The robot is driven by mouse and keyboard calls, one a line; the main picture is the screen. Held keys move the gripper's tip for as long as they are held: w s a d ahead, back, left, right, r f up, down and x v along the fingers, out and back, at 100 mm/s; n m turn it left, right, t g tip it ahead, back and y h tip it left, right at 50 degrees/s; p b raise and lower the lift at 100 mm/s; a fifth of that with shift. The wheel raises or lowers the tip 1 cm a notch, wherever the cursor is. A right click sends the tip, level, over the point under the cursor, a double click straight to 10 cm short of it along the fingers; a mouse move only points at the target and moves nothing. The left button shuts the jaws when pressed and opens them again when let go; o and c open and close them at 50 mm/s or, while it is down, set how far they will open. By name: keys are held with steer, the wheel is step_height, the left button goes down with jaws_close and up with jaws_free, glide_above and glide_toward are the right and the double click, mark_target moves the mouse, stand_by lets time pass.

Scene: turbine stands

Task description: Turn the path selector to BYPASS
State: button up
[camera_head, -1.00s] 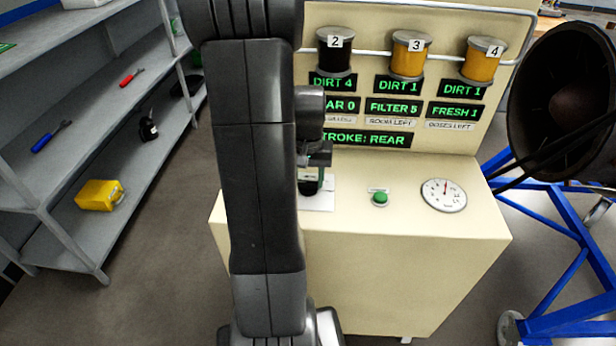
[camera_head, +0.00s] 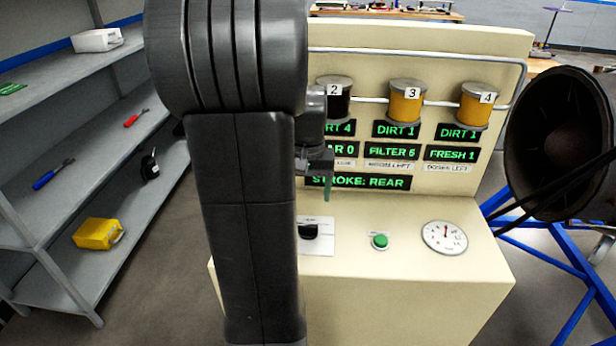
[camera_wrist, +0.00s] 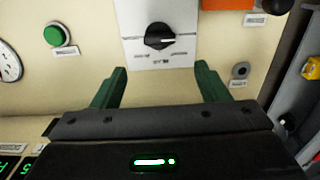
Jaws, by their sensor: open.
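The path selector (camera_wrist: 159,37) is a black knob on a white plate (camera_wrist: 185,50), seen at the top middle of the wrist view. Its grip lies roughly crosswise there; the small labels around it are too blurred to read. In the head view the selector (camera_head: 309,231) sits on the cream console top, partly hidden by my arm. My gripper (camera_wrist: 159,74) is open, with its two green fingers spread wide and nothing between them. In the head view my gripper (camera_head: 327,188) hangs above the selector, clear of it.
A green button (camera_head: 380,241) and a round gauge (camera_head: 444,237) are right of the selector on the console top. The upright panel (camera_head: 420,180) behind carries jars and green displays, including STROKE: REAR. A grey shelf (camera_head: 90,215) stands left, a blue-framed stand (camera_head: 560,275) right.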

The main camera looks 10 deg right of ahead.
mark_target(308, 229)
step_height(308, 229, up, 4)
stand_by(0.5)
step_height(308, 229, down, 14)
steer(key=shift+r+b, duration=0.1)
steer(key=shift+b, duration=0.2)
stand_by(0.5)
